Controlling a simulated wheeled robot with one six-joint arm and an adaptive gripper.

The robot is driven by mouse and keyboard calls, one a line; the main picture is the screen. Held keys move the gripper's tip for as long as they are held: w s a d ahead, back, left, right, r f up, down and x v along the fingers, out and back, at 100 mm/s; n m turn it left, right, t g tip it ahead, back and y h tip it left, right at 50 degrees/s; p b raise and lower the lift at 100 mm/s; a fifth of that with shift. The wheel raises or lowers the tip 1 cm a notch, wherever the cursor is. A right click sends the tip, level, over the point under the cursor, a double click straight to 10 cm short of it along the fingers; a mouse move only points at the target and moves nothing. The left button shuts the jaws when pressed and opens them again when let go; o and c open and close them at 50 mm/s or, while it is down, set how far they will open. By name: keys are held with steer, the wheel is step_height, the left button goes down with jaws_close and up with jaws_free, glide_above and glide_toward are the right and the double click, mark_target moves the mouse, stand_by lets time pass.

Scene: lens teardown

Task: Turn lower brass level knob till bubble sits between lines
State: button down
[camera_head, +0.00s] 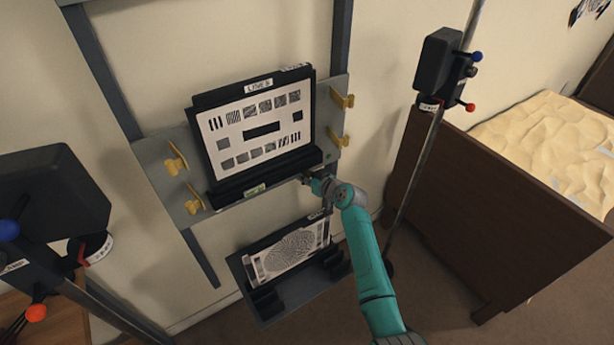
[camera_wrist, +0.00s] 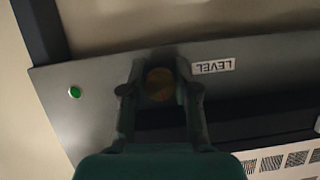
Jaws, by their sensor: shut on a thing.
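A round brass knob (camera_wrist: 160,84) sits on the grey plate (camera_wrist: 95,120) in the wrist view. My gripper (camera_wrist: 160,88) has one finger on each side of the knob and is shut on it. A white label reading LEVEL (camera_wrist: 212,67), upside down, is beside the knob. In the head view my gripper (camera_head: 308,181) is at the lower right edge of the chart holder, where it hides the knob. A small green and white strip (camera_head: 255,190) lies on the holder's lower ledge; whether it is the level vial, and where any bubble sits, I cannot tell.
A chart marked LINES (camera_head: 258,128) stands on the plate, with yellow clamps (camera_head: 343,98) at its sides. A lower shelf holds a fingerprint-like chart (camera_head: 290,252). Black lamp-like boxes on poles stand left (camera_head: 50,190) and right (camera_head: 437,62). A green round spot (camera_wrist: 75,92) shows on the plate.

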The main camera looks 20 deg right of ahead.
steer(key=shift+m+y, duration=0.4)
steer(key=shift+f, duration=0.1)
stand_by(0.3)
steer(key=c, duration=0.8)
jaws_free()
steer(key=shift+c, duration=0.2)
steer(key=shift+s, duration=0.1)
steer(key=v, duration=1.2)
